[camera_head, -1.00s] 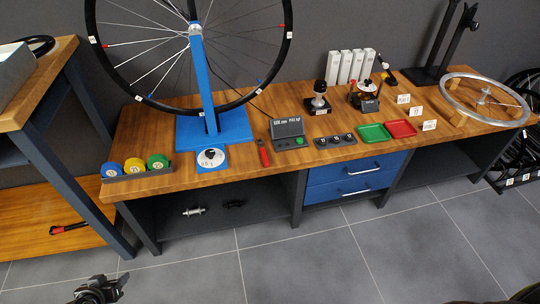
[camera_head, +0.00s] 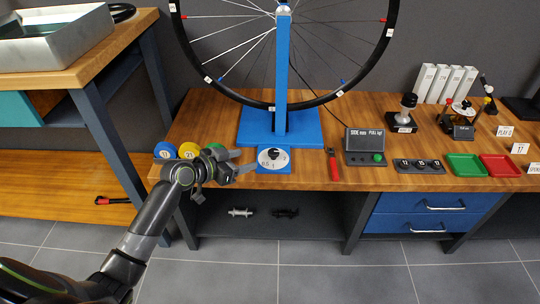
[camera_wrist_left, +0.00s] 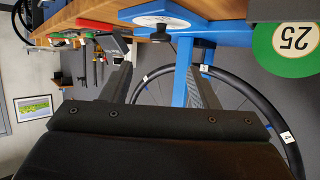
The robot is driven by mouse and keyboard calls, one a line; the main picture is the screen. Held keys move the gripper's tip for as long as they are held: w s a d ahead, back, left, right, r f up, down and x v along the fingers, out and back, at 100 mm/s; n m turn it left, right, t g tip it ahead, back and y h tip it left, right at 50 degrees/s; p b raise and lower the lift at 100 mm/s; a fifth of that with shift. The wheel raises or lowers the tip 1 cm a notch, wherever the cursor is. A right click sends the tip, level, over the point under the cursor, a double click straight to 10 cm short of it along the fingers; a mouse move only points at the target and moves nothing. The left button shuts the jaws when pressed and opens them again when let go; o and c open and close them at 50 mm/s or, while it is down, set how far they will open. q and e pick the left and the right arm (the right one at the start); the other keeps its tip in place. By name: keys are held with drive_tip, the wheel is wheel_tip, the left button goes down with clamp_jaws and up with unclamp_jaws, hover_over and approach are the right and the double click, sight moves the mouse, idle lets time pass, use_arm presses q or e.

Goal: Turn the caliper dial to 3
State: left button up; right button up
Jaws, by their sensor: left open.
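The caliper dial (camera_head: 273,159) is a white round face with dark numbers and a black knob, on a blue plate at the front of the wheel stand (camera_head: 281,90). The numbers are too small to read surely, and I cannot tell its setting. My left gripper (camera_head: 248,161) is open, just left of the dial, with its fingers pointing toward it. In the left wrist view, inverted, the white dial (camera_wrist_left: 150,20) and its black knob (camera_wrist_left: 159,33) show beyond the open fingers (camera_wrist_left: 160,62), with nothing between them. My right gripper is out of view.
Blue, yellow and green round pieces (camera_head: 189,150) stand left, partly behind my left gripper. A red-handled tool (camera_head: 333,168) and a grey display box (camera_head: 365,148) lie right of the dial. Green (camera_head: 466,165) and red trays (camera_head: 499,165) are further right.

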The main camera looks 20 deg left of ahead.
sight(272, 153)
use_arm(q)
drive_tip(key=b+x, duration=0.1)
drive_tip(key=x, duration=0.8)
drive_tip(key=shift+w+d+f+b, duration=0.15)
drive_tip(key=shift+w+b, duration=0.1)
drive_tip(key=shift+b, duration=0.15)
drive_tip(key=shift+w+d+f, duration=0.15)
drive_tip(key=shift+w, duration=0.15)
drive_tip(key=shift+w+d+f, duration=0.15)
drive_tip(key=shift+w+d, duration=0.1)
drive_tip(key=shift+w, duration=0.2)
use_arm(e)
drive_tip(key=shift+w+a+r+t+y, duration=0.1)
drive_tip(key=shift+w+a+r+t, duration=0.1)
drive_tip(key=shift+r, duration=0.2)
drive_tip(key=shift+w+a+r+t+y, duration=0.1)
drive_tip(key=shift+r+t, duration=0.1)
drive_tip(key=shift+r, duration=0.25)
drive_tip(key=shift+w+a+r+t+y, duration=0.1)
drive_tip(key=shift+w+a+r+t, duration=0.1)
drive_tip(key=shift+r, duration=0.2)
use_arm(q)
drive_tip(key=shift+c, duration=0.2)
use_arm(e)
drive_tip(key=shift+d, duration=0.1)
use_arm(q)
drive_tip(key=c, duration=0.9)
